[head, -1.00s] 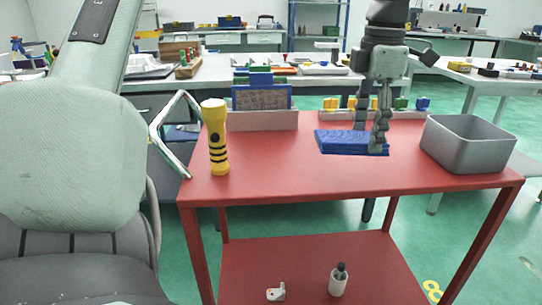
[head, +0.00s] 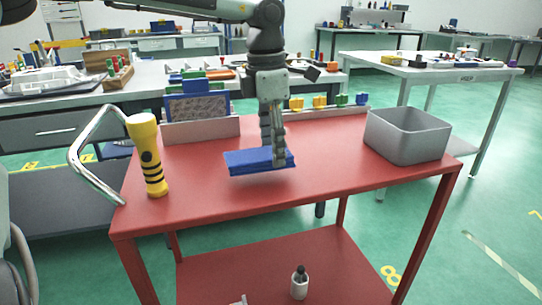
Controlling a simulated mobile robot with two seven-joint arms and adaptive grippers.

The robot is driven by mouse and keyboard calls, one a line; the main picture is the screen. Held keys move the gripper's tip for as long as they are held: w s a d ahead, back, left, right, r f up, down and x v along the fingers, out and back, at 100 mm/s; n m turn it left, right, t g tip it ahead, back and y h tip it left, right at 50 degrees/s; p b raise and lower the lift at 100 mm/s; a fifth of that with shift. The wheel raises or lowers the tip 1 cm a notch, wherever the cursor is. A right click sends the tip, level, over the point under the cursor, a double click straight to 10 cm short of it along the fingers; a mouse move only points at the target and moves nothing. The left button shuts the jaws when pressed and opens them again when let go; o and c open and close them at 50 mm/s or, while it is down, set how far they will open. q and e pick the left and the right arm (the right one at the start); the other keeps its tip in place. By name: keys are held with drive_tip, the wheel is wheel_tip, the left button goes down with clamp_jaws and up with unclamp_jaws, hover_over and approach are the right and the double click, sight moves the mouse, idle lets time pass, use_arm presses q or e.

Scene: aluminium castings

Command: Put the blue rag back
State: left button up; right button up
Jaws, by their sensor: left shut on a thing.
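The blue rag (head: 245,163) is a folded, flat pad over the middle of the red cart's top (head: 205,196). My left gripper (head: 272,158) points down, shut on the rag's right part. The rag looks slightly above the cart top, with a faint shadow below it; the exact gap is hard to tell. My right gripper is not in view.
A yellow flashlight (head: 148,160) stands at the cart's left, by the metal handle (head: 84,152). A grey bin (head: 405,137) stands at the right. A blue-framed panel (head: 198,106) and colored clips (head: 320,101) line the back. A bottle (head: 299,285) is on the lower shelf.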

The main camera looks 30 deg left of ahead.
use_arm(q)
wheel_tip(320, 180, down, 2)
drive_tip(key=shift+f, duration=0.25)
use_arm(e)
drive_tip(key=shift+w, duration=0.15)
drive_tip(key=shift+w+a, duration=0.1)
use_arm(q)
drive_tip(key=shift+f, duration=0.15)
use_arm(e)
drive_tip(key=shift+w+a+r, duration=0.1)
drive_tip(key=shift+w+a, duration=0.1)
use_arm(q)
drive_tip(key=o, duration=1.5)
drive_tip(key=shift+o, duration=0.2)
